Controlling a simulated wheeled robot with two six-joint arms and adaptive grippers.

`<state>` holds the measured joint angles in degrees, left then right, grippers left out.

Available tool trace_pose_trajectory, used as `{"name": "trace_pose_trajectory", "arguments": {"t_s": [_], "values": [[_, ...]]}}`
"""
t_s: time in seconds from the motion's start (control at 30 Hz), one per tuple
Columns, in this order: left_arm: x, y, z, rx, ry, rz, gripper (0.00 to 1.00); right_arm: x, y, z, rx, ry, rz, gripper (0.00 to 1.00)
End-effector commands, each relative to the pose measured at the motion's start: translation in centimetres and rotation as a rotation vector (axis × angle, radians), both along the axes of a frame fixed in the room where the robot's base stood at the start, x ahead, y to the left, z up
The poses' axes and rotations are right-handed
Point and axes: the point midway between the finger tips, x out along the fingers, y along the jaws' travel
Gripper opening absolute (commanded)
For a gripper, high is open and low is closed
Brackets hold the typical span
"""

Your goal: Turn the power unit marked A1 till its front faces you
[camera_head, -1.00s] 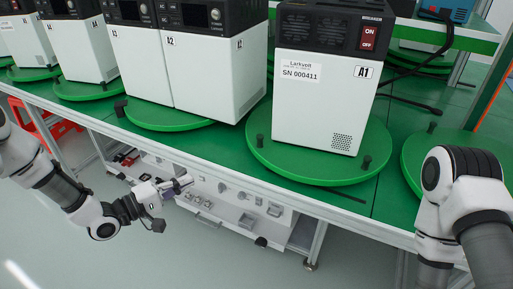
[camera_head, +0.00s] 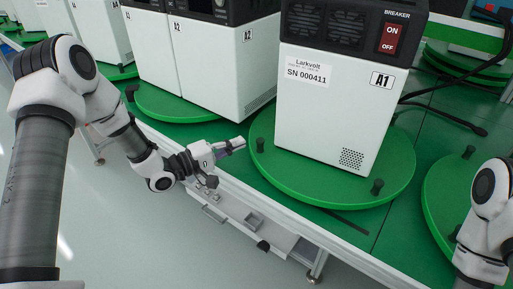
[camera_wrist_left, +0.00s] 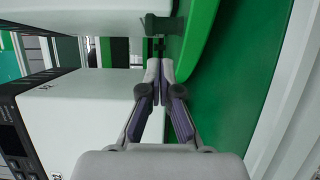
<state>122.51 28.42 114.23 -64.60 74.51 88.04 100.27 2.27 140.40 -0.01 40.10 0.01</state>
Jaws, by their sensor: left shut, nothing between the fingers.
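The power unit marked A1 (camera_head: 335,115) stands upright on a round green turntable (camera_head: 300,188). The face toward me shows vents, a red breaker switch (camera_head: 390,38), a serial label and a speaker-like grille; no display shows on it. The turntable has black pegs, one at its left edge (camera_head: 260,145) and one at its front right (camera_head: 377,186). My left gripper (camera_head: 240,144) is shut and empty, close to the left peg; I cannot tell if they touch. Its closed fingertips (camera_wrist_left: 160,65) show in the left wrist view. My right arm is at the right edge; its gripper is out of view.
The unit marked A2 (camera_head: 218,65) stands left on its own turntable (camera_head: 180,108), close to my left gripper. Another turntable (camera_head: 450,190) lies at right. Black cables (camera_head: 455,110) run behind A1.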

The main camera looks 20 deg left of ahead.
Motion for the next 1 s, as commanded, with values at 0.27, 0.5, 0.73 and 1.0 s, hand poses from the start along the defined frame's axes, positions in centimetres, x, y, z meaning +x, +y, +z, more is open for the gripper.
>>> {"name": "trace_pose_trajectory", "arguments": {"t_s": [0.27, 0.5, 0.73, 1.0], "values": [[2.9, -3.8, 0.0, -0.003, 0.005, -0.002, 0.00, 0.0, 0.0, -0.3, 0.000, 0.000, 0.000, 0.45], [0.5, -5.1, 0.0, -0.001, 0.002, 0.000, 0.00, 0.0, 0.0, -0.2, 0.000, -0.001, 0.000, 0.45], [0.3, -5.2, 0.0, 0.000, 0.001, 0.000, 0.00, 0.0, 0.0, -0.2, 0.000, -0.001, 0.000, 0.45], [0.3, -5.2, -0.1, 0.000, 0.003, 0.022, 0.00, 0.0, 0.0, -0.3, 0.000, -0.001, 0.000, 0.45]]}}
